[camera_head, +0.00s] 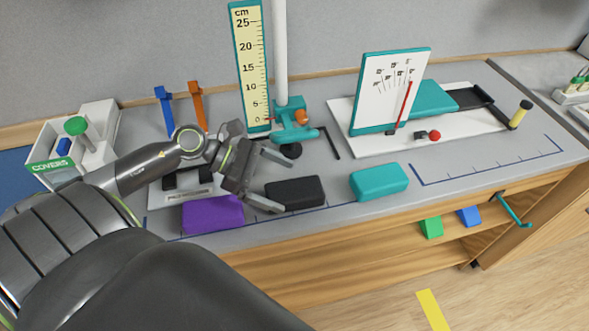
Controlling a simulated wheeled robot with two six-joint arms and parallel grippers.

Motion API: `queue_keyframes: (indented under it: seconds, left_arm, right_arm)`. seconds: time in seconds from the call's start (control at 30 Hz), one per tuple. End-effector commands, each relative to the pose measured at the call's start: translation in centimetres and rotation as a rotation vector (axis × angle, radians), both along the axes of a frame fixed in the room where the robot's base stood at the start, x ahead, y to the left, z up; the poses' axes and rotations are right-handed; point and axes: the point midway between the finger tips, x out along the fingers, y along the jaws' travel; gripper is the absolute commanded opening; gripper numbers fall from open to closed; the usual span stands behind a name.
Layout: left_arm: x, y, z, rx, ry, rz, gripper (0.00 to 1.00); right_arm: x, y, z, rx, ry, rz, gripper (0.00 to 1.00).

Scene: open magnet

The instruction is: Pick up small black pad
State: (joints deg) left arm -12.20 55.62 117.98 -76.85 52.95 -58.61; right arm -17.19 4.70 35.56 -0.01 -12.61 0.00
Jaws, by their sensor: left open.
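The small black pad (295,193) lies on the grey bench top near its front edge, between a purple block and a teal block. My left gripper (281,181) comes in from the left. Its jaws are open, and its fingertips are at the left end of the black pad, one towards the back and one towards the front. I cannot tell whether the fingers touch the pad. My right gripper is not in view.
A purple block (213,214) lies left of the pad and a teal block (379,182) right of it. Behind stand a cm scale (250,65) with a white post (280,50) and a white board with a dial plate (390,90). A covers box (95,135) stands at left.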

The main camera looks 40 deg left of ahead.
Motion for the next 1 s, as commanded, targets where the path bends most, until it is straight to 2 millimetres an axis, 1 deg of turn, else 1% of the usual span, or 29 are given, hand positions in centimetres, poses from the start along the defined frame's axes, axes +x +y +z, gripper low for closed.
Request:
queue_keyframes:
  seconds: [0.1,0.3,0.67,0.77,1.0]
  left_arm:
    - [0.6,-0.7,-0.5,-0.005,-0.001,0.0,0.99]
    - [1.2,-1.9,-1.2,-0.003,-0.001,0.0,0.99]
    - [1.3,-2.2,-1.5,0.001,0.0,0.0,0.99]
    - [1.3,-2.1,-1.5,0.001,0.0,0.0,0.87]
    - [1.3,-2.1,-1.5,0.001,0.0,0.0,0.56]
  right_arm:
    - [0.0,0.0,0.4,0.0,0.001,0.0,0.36]
    - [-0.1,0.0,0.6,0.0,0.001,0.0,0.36]
    - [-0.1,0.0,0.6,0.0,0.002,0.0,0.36]
    - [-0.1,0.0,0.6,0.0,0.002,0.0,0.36]
    - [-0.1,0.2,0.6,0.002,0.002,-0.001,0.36]
